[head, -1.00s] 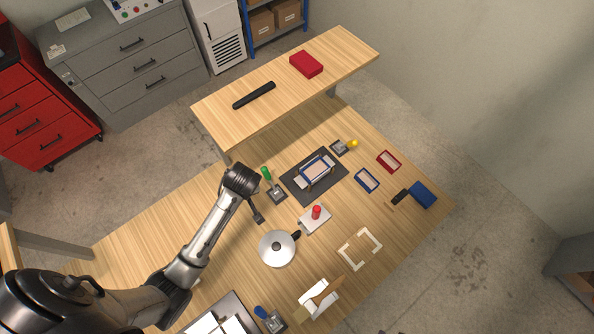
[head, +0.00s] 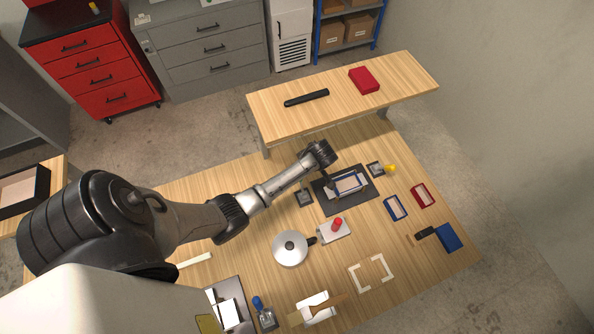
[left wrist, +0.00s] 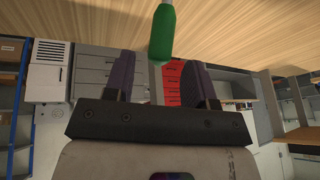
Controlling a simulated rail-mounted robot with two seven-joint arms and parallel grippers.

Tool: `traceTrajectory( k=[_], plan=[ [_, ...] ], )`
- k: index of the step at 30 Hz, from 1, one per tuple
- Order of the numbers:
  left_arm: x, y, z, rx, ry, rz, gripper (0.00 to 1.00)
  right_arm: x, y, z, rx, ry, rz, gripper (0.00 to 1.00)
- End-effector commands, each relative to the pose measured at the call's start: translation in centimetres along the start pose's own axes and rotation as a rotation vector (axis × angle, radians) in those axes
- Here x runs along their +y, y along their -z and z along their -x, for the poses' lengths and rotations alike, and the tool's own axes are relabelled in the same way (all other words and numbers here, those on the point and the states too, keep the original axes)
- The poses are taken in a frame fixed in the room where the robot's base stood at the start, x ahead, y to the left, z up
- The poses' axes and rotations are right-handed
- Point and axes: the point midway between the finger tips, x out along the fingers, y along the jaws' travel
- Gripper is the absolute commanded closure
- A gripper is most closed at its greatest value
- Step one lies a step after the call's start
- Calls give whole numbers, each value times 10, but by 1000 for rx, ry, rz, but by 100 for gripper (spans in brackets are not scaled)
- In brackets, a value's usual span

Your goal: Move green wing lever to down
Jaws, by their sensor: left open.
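The green lever's base plate (head: 304,198) is on the table beside the left edge of the dark mat in the head view. Its green handle is hidden there behind my left arm. In the left wrist view the green handle (left wrist: 163,35) shows at top centre, in line with the gap between my left gripper's fingers (left wrist: 160,75). My left gripper is open and empty. In the head view it (head: 328,182) reaches down by the lever and the mat's left part. Contact with the handle cannot be told. My right gripper is in neither view.
A red button box (head: 335,229) and a round silver lid (head: 290,248) are in front. A raised shelf (head: 350,92) runs along the back.

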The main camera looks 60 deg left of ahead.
Motion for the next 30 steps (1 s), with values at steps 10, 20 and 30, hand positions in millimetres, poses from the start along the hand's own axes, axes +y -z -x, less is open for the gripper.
traceTrajectory(
  k=[10,20,30],
  plan=[
    [0,0,-44,0,0,-1,49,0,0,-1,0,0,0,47],
    [0,0,-53,-1,-1,-2,49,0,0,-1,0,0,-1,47],
    [0,0,-53,0,-1,-2,65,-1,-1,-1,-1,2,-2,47]
  ],
)
